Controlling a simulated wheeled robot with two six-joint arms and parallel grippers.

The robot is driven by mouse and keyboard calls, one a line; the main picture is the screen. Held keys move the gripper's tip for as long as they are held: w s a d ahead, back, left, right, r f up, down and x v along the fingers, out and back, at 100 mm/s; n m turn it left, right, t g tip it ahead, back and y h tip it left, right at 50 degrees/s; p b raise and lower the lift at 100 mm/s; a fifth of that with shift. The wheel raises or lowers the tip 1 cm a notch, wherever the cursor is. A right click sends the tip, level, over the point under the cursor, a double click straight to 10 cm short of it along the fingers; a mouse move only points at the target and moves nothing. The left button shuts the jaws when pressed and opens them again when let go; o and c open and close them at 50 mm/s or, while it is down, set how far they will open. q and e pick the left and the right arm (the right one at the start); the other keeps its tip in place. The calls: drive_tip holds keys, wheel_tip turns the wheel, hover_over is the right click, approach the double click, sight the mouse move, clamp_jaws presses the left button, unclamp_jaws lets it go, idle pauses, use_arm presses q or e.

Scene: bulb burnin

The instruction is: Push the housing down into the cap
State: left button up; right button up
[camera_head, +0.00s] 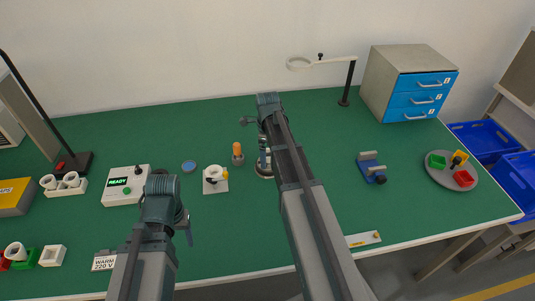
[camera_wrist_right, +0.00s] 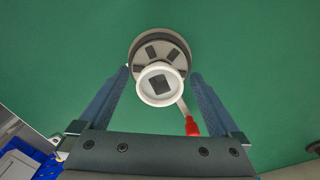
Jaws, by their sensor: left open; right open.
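In the right wrist view, a white round cup-like part with a dark square opening (camera_wrist_right: 160,87), which looks like the housing, stands over a pale slotted disc with a dark rim (camera_wrist_right: 146,48). The disc looks like the cap or its holder; whether the two touch cannot be told. My right gripper (camera_wrist_right: 161,73) is open, one finger on each side of the white part with visible gaps. In the head view the right arm partly hides this stack (camera_head: 264,168). My left gripper (camera_head: 187,226) is open and apart from it, above the front left of the table, mostly hidden by its arm.
A red-tipped lever (camera_wrist_right: 191,125) sticks out beside the right finger. A READY box (camera_head: 124,188) is further left; a blue fixture (camera_head: 371,169) is right.

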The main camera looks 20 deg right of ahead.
use_arm(q)
wheel_tip(320, 180, up, 14)
drive_tip(key=p, duration=1.3)
drive_tip(key=shift+p, duration=0.4)
use_arm(e)
wheel_tip(320, 180, up, 14)
use_arm(q)
drive_tip(key=shift+f, duration=0.15)
use_arm(e)
drive_tip(key=shift+f, duration=0.1)
use_arm(q)
drive_tip(key=shift+f+b, duration=0.9)
drive_tip(key=shift+b, duration=0.05)
use_arm(e)
drive_tip(key=s+a+f+n, duration=0.1)
drive_tip(key=s+a+n, duration=0.9)
drive_tip(key=n, duration=0.5)
drive_tip(key=s+a+n+h, duration=0.1)
drive_tip(key=s+a+n, duration=0.9)
drive_tip(key=a+n, duration=0.4)
drive_tip(key=shift+a+f+n, duration=0.15)
drive_tip(key=shift+f+n, duration=0.2)
drive_tip(key=shift+n, duration=0.35)
